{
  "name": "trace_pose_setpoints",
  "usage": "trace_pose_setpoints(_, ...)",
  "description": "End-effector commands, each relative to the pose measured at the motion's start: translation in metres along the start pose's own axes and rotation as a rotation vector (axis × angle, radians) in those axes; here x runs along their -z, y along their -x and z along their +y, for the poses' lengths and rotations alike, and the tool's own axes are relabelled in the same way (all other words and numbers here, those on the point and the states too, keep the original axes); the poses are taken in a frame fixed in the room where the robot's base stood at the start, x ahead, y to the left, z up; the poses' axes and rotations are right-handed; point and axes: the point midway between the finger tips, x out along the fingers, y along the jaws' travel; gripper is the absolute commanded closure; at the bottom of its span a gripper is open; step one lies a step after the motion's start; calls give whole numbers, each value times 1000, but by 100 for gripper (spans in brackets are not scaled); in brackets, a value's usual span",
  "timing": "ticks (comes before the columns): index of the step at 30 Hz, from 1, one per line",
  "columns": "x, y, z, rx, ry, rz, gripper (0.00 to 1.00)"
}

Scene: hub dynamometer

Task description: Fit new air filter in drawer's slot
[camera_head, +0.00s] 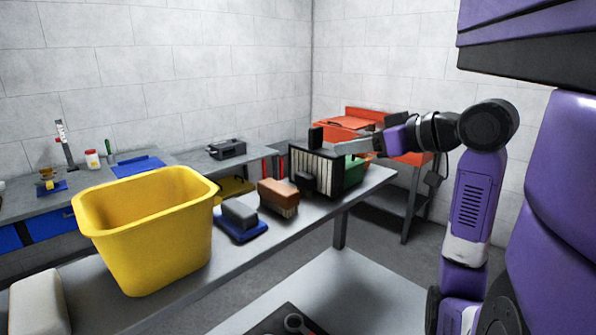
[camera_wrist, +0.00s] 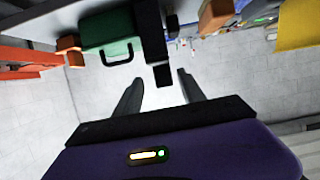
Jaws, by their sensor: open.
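A black-framed panel with pale pleats, which looks like the air filter (camera_head: 314,168), stands upright on the grey table in the head view. A black block (camera_head: 316,137) sticks up from its top edge. In the wrist view the filter shows as a dark edge-on strip (camera_wrist: 151,35), with the block (camera_wrist: 162,75) at its end. My gripper (camera_head: 348,147) is open and empty, level with the filter's top on its right side. In the wrist view my gripper's fingertips (camera_wrist: 160,80) spread to either side of the block; I cannot tell whether they touch it. I cannot make out a drawer with a slot.
A green case (camera_head: 354,172) stands close behind the filter. A brown brush (camera_head: 278,195), a grey block on a blue base (camera_head: 240,215) and a large yellow bin (camera_head: 150,240) line the table (camera_head: 235,262) leftward. A red cart (camera_head: 350,122) stands behind.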

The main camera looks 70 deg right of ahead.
Motion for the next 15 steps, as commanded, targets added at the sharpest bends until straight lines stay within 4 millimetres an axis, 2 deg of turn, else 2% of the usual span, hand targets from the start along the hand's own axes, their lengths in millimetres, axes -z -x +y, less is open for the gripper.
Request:
trace_pose_setpoints(4, 0, -12, -2, 6, -21, -1, 53)
trace_pose_setpoints(12, 0, -55, -1, 5, -21, -1, 53)
trace_pose_setpoints(15, 0, -64, -1, 5, -19, 0, 53)
